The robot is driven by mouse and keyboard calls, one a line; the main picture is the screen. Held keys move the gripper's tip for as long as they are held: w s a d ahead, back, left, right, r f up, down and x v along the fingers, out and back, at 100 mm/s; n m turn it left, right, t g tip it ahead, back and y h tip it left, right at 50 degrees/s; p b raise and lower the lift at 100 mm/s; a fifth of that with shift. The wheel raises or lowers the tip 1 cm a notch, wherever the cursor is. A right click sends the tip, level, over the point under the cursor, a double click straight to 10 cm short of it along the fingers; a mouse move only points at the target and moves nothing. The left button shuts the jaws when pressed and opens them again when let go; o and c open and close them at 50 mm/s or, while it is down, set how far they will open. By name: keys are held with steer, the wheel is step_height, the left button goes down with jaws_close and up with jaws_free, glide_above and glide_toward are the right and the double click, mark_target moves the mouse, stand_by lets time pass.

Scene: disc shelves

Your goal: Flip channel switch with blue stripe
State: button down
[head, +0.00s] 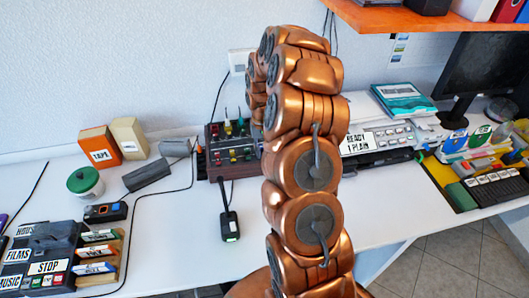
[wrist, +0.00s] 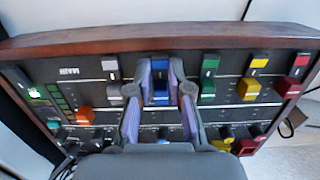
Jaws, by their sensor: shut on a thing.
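The switch panel (wrist: 75,75) is a dark board with a wooden frame; in the head view the panel (head: 215,133) stands against the wall, partly hidden by my arm. The blue-striped channel switch (wrist: 161,92) is in the upper row in the wrist view, between a grey switch (wrist: 114,91) and a green switch (wrist: 207,88). My gripper (wrist: 162,72) has a finger on each side of the blue switch and is shut on it. The fingers partly cover it, so its exact tilt is unclear. My arm hides the gripper in the head view.
A yellow switch (wrist: 248,89) and a red switch (wrist: 287,87) are further right on the panel. An orange knob (wrist: 86,117) is at the left. A black handheld device (head: 229,224) lies in front of the panel. The white desk (head: 175,235) has free room around it.

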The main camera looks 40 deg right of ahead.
steer(key=shift+d+g+b, duration=0.2)
steer(key=shift+g+b, duration=0.15)
steer(key=shift+g, duration=0.05)
steer(key=c, duration=1.3)
jaws_free()
steer(key=shift+o, duration=1.1)
steer(key=shift+a, duration=0.1)
steer(key=shift+w, duration=0.1)
step_height(320, 180, up, 12)
steer(key=w, duration=0.1)
steer(key=shift+w+d, duration=0.3)
steer(key=shift+d, duration=0.1)
steer(key=shift+f, duration=0.1)
